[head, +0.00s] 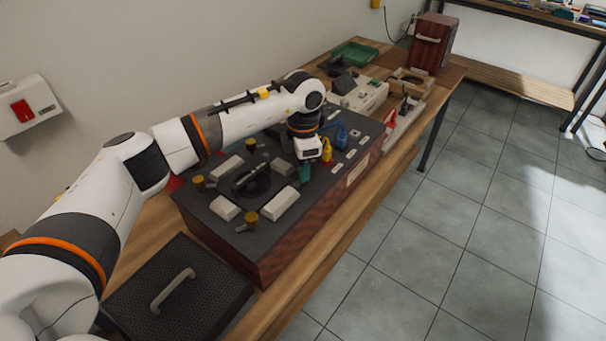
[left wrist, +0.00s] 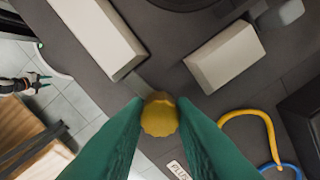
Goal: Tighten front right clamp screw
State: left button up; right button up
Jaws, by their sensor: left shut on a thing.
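My left gripper (head: 304,176) reaches over the right part of a black-topped wooden unit (head: 330,205), its green fingers pointing down. In the left wrist view, the green fingers (left wrist: 160,122) are shut on a yellow clamp screw knob (left wrist: 160,114), one finger on each side. In the head view that knob is hidden by the gripper. Three other yellow knobs stand on the unit: back (head: 251,144), left (head: 198,181) and front (head: 251,220). At the left of the left wrist view, a small black and white part with green tips (left wrist: 36,83) looks like my right gripper; its opening is unclear.
Pale blocks (head: 284,204) and a dark round part with a lever (head: 250,180) sit among the knobs. Yellow (left wrist: 250,113) and blue cable loops lie close beside the fingers. A black perforated cover with a handle (head: 178,292) lies at the near left. Open tiled floor is at right.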

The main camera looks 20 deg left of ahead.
pick_arm(q)
jog(key=m+b, duration=0.3)
jog(key=m, duration=0.2)
jog(key=shift+f+m+b, duration=0.1)
jog(key=shift+m+b, duration=0.2)
jog(key=m+b, duration=0.1)
jog(key=m, duration=0.2)
jog(key=shift+m+b, duration=0.3)
jog(key=shift+m, duration=0.6)
jog(key=shift+r, duration=0.2)
jog(key=o, duration=1)
notch_tip(320, 180, up, 12)
jog(key=shift+f+b, duration=0.1)
jog(key=shift+b, duration=0.7)
